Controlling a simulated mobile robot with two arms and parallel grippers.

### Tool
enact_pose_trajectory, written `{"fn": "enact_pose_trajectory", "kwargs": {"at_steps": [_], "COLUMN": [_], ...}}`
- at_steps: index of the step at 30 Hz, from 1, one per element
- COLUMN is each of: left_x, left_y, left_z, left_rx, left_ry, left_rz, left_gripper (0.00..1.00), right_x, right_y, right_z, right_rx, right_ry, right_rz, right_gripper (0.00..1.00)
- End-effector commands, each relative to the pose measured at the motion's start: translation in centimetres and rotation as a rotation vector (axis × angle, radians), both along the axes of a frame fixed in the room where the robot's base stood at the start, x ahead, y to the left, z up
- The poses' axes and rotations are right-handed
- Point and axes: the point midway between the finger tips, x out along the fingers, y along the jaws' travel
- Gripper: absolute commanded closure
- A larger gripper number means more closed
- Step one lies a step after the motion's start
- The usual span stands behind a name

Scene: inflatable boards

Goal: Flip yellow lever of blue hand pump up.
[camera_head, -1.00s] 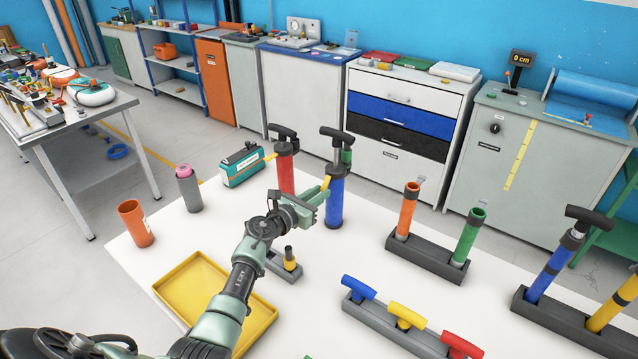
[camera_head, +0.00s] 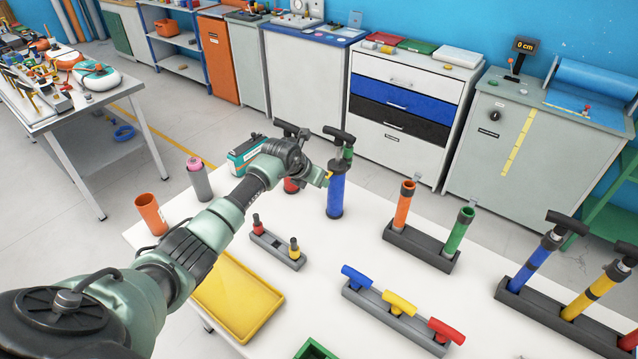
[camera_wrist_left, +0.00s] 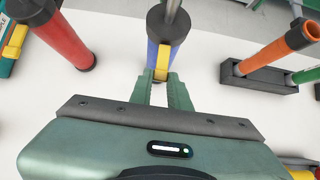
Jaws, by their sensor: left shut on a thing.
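The blue hand pump (camera_head: 336,195) stands upright on the white table, with a black T-handle on top. It also shows in the left wrist view (camera_wrist_left: 178,52). Its yellow lever (camera_wrist_left: 163,58) lies at the front of the dark collar, between my left fingertips. In the head view only a small bit of the lever (camera_head: 328,175) shows beside my gripper. My left gripper (camera_wrist_left: 162,82) is shut on the lever, close in front of the pump. The lever's exact tilt is hard to tell. My right gripper is not in view.
A red pump (camera_wrist_left: 58,38) stands just left of the blue one, mostly behind my arm in the head view. A holder with orange and green tubes (camera_head: 418,245) stands to the right. A yellow tray (camera_head: 238,300) and a grey holder (camera_head: 278,248) lie nearer.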

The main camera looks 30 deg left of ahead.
Motion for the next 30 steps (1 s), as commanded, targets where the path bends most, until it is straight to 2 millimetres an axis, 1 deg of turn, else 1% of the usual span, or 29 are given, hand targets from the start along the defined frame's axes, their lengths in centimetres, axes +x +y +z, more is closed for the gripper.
{"fn": "enact_pose_trajectory", "kwargs": {"at_steps": [6,12,26,27,29,30], "left_x": [0.21,0.20,0.21,0.21,0.21,0.21], "left_y": [-0.02,-0.06,-0.18,-0.18,-0.18,-0.17], "left_z": [0.51,0.67,0.71,0.70,0.71,0.71], "left_rx": [0.013,0.019,0.020,0.019,0.020,0.020], "left_ry": [0.105,0.155,0.168,0.168,0.168,0.168], "left_rz": [0.000,0.000,-0.002,-0.003,-0.002,-0.002], "left_gripper": [1.00,1.00,1.00,0.80,0.63,0.60], "right_x": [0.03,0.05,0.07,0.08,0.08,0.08], "right_y": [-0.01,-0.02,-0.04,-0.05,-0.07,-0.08], "right_z": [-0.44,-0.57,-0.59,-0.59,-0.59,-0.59], "right_rx": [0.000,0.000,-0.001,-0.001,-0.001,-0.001], "right_ry": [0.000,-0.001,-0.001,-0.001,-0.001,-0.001], "right_rz": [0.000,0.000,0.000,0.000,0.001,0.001], "right_gripper": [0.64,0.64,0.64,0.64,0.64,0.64]}}
